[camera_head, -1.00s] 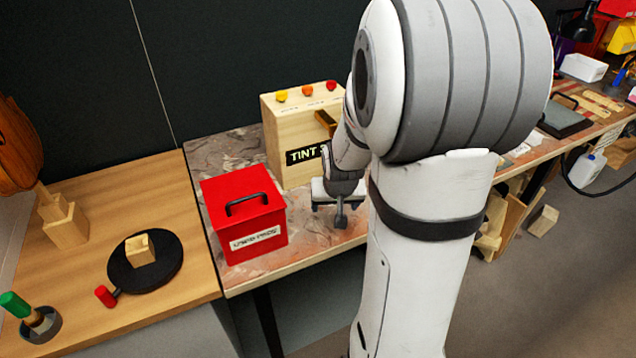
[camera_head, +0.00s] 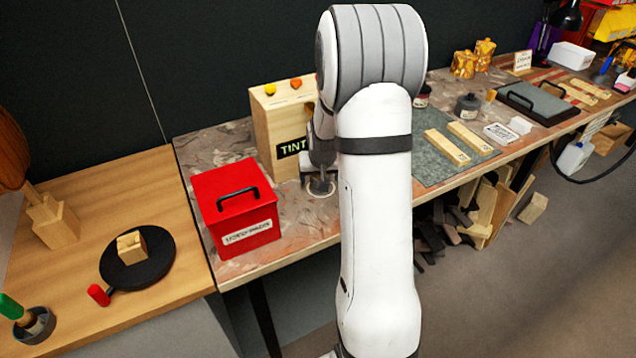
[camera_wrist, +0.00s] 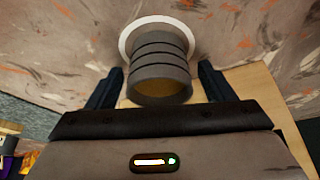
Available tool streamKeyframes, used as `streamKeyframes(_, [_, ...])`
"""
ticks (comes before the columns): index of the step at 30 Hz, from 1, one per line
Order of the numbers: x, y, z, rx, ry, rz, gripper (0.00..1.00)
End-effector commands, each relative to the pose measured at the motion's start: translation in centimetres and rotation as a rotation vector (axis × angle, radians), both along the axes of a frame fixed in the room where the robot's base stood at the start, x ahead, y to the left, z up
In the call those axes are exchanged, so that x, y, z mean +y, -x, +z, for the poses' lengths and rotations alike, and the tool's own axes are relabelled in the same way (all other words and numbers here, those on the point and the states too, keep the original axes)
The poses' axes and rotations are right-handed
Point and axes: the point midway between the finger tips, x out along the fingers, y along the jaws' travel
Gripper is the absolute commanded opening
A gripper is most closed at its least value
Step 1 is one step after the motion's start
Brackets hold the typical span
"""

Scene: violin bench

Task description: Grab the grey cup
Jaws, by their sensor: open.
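The grey cup (camera_wrist: 158,72) is ribbed with dark bands and shows in the upper middle of the wrist view, with a yellowish-brown inside. Its far end meets a white ring (camera_wrist: 128,36) on the mottled bench top. My gripper (camera_wrist: 161,70) is open, with one dark finger on each side of the cup and gaps between fingers and cup. In the head view my gripper (camera_head: 319,186) is low over the bench beside the wooden tint box (camera_head: 277,128). The cup cannot be made out there.
A red box (camera_head: 237,208) with a black handle stands left of my gripper. The tint box is close behind it. To the right of my arm lie a grey-green mat (camera_head: 440,172) with wooden blocks and a dark jar (camera_head: 467,107). A black turntable (camera_head: 150,272) is on the left bench.

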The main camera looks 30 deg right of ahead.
Motion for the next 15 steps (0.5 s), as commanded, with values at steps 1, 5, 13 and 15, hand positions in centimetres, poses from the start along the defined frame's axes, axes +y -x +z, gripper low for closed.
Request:
streamKeyframes(1, [-0.07,-0.12,-0.28,0.0,0.0,0.0,0.75])
streamKeyframes(5, [-0.1,-0.18,-0.4,-0.001,0.0,-0.001,0.75])
streamKeyframes(13, [-0.11,-0.14,-0.38,-0.001,0.0,-0.001,0.63])
streamKeyframes(15, [-0.11,-0.13,-0.38,-0.001,0.0,-0.001,0.57])
